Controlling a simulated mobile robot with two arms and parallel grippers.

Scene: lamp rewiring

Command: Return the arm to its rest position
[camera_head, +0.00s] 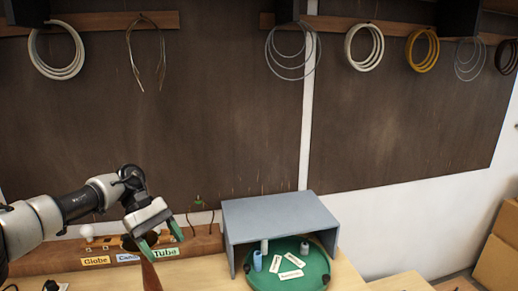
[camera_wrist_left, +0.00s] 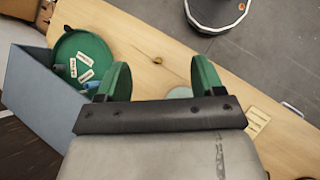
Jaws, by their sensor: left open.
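My left arm comes in from the left in the head view. Its gripper (camera_head: 164,240), with green fingers, is held in front of the wooden rack (camera_head: 53,262), partly covering it. The fingers are apart in the left wrist view (camera_wrist_left: 161,80), with nothing between them. Below them in that view is the wooden table top (camera_wrist_left: 150,42). My right gripper is in neither view.
The rack has labels reading Globe (camera_head: 95,261) and Tube (camera_head: 165,252). Right of the gripper, a grey open-fronted box (camera_head: 280,208) covers part of a green round tray (camera_head: 318,264) with small bottles and white labels. Wire coils (camera_head: 364,47) hang on the back wall.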

